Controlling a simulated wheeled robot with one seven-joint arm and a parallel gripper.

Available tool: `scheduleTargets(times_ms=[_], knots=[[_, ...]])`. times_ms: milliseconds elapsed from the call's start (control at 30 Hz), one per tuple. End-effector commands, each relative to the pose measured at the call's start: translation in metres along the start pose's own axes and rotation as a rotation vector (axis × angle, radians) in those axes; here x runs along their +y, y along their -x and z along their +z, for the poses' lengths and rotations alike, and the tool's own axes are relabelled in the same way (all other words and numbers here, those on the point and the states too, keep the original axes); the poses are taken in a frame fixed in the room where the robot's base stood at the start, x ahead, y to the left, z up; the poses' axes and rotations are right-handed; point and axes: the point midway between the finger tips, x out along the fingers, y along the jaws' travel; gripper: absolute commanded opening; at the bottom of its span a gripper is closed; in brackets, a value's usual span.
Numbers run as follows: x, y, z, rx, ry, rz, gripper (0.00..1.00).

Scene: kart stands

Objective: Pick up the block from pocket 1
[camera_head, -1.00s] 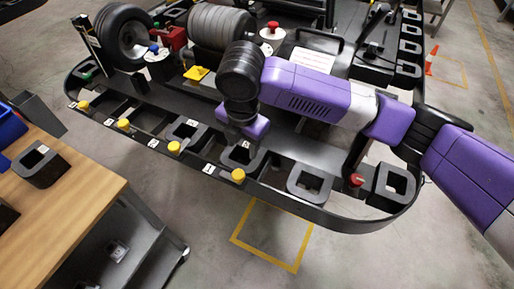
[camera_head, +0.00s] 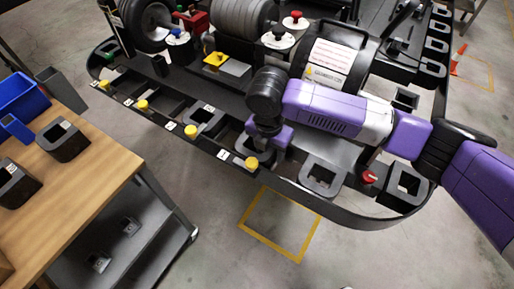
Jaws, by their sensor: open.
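My gripper (camera_head: 268,142) hangs from the purple arm over the front row of pockets on the black kart. The sides of the hand show, but its fingertips are hidden by the hand and the pocket edge. A dark block in the pocket below is mostly covered by my gripper; I cannot tell whether they touch. Another dark block with a square hole (camera_head: 203,118) sits in a pocket to the left. Small white labels, such as the one by the covered pocket (camera_head: 223,154), are too small to read surely.
Yellow buttons (camera_head: 251,163) line the kart's front edge. A wooden table (camera_head: 98,163) with dark holders and blue bins stands left. Open floor lies between.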

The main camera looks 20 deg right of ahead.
Motion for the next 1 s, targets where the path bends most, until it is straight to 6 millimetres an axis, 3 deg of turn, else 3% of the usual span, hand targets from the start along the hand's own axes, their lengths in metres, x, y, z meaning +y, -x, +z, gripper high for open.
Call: scheduleTargets(times_ms=[133, 167, 400, 1000], knots=[[0.0000, -0.0001, 0.0000, 0.000, 0.000, 0.000, 0.50], [0.0000, 0.0000, 0.0000, 0.000, 0.000, 0.000, 0.46], [0.0000, 0.0001, -0.0001, 0.000, 0.000, 0.000, 0.00], [0.0002, 0.0005, 0.0000, 0.000, 0.000, 0.001, 0.00]])
